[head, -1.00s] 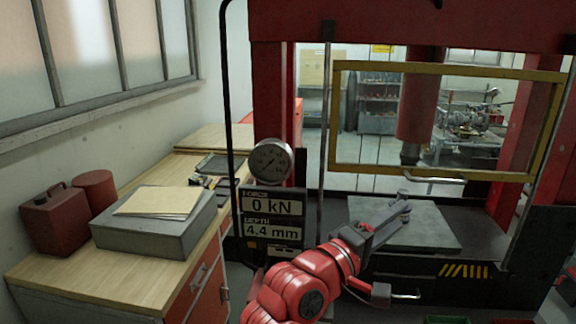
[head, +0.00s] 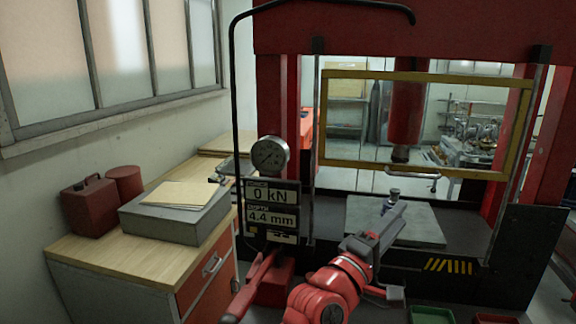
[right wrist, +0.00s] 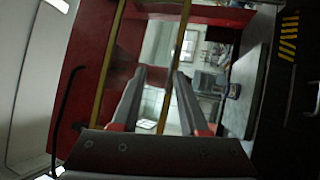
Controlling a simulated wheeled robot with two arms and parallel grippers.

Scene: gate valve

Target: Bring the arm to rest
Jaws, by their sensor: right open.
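My right gripper (head: 384,232) is at the end of the red arm, in front of the press bed in the head view. In the right wrist view, the two fingers of my right gripper (right wrist: 160,76) stand apart with nothing between them. A small grey metal part (head: 394,196) stands on the grey bed plate (head: 425,225), just beyond the fingers in the head view. It seems to show on the plate in the right wrist view too (right wrist: 234,90). My left gripper is not in view.
The red press has a yellow-framed guard (head: 330,120), a ram (head: 405,115) above the plate and a dial gauge (head: 270,155). Displays read 0 kN and 4.4 mm. A red lever (head: 250,285) stands left of my arm. Green (head: 432,315) and red trays lie at lower right.

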